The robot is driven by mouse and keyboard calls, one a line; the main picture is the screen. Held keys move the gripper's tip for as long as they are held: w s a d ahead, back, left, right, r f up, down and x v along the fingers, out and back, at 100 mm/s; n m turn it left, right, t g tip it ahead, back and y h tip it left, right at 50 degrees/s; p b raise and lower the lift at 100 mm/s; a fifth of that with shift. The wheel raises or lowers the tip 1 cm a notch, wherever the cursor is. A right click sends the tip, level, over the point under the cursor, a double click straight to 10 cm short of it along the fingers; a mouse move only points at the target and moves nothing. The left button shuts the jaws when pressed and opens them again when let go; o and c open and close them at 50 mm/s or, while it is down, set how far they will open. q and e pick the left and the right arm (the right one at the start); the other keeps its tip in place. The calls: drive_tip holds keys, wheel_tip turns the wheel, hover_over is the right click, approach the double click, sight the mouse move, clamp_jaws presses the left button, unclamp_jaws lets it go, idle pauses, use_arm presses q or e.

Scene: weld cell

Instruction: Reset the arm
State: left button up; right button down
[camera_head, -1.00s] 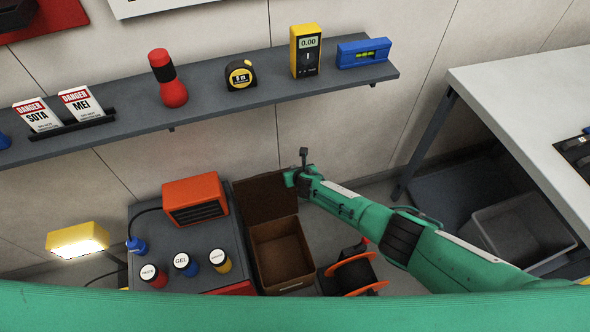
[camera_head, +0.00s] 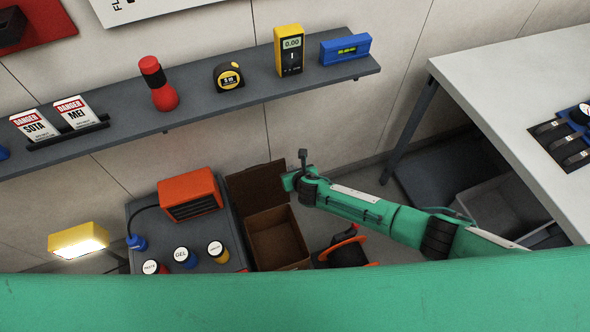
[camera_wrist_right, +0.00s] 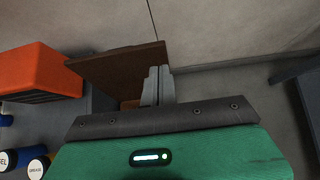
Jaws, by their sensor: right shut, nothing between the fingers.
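My right arm comes in from the right in the head view, and its green forearm reaches leftward over the floor. Its gripper (camera_head: 288,182) is in front of the raised flap of an open cardboard box (camera_head: 277,238). In the right wrist view the two grey fingers (camera_wrist_right: 158,82) are together with nothing between them, and the brown flap (camera_wrist_right: 120,72) shows behind them. My left gripper is not in view. A wide green part of my body fills the bottom of the head view.
A wall shelf (camera_head: 205,105) holds a red flashlight, a tape measure, a yellow meter and a blue level. A grey cabinet carries an orange heater (camera_head: 190,195) and several jars. A white table (camera_head: 510,85) stands right, with a grey bin (camera_head: 500,210) beneath. An orange reel is beside the box.

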drive_tip(key=v, duration=0.2)
drive_tip(key=shift+s+d+r, duration=0.1)
drive_tip(key=shift+s+r, duration=0.1)
drive_tip(key=shift+r, duration=0.05)
